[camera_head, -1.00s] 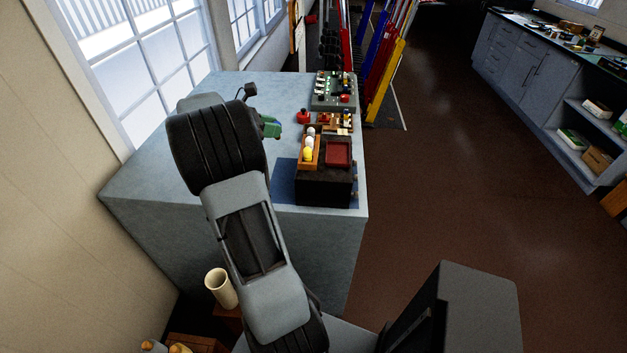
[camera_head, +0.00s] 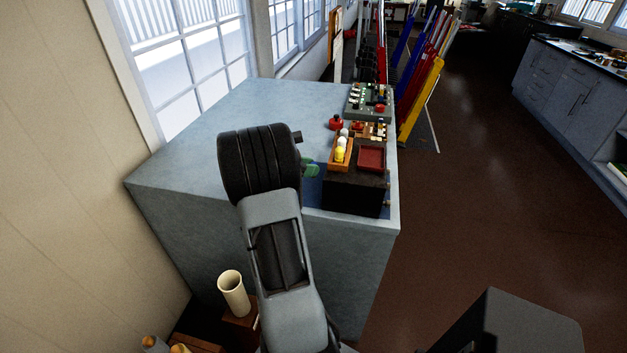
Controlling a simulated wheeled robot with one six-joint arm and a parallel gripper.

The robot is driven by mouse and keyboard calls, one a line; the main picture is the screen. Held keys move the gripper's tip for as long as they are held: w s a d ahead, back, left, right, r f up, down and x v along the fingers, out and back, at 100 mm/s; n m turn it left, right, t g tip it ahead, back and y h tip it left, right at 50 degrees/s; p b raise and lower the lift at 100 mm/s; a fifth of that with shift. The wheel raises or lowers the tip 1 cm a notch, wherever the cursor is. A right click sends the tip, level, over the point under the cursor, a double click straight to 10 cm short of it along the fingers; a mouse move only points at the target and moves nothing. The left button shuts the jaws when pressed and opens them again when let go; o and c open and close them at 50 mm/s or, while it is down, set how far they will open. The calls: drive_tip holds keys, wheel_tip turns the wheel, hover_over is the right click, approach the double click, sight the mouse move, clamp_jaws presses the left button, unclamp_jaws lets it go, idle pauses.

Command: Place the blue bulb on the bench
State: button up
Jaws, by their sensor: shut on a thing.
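My gripper (camera_head: 310,168) shows only as a small green part past the right side of my arm, above the bench near the orange tray. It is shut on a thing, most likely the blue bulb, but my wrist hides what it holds. I see no blue bulb elsewhere. The bench (camera_head: 190,165) is a large pale blue-grey block under the window. A blue patch (camera_head: 313,191) lies on its top, just left of a dark box.
The dark box (camera_head: 352,198) at the bench's front right carries an orange tray (camera_head: 333,162) with yellow and white bulbs and a dark red tray (camera_head: 371,158). A red object (camera_head: 336,122) and a green panel (camera_head: 367,101) stand behind. The bench's left half is clear.

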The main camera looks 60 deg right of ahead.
drive_tip(key=shift+f, duration=2.2)
drive_tip(key=shift+f, duration=0.15)
drive_tip(key=o, duration=0.9)
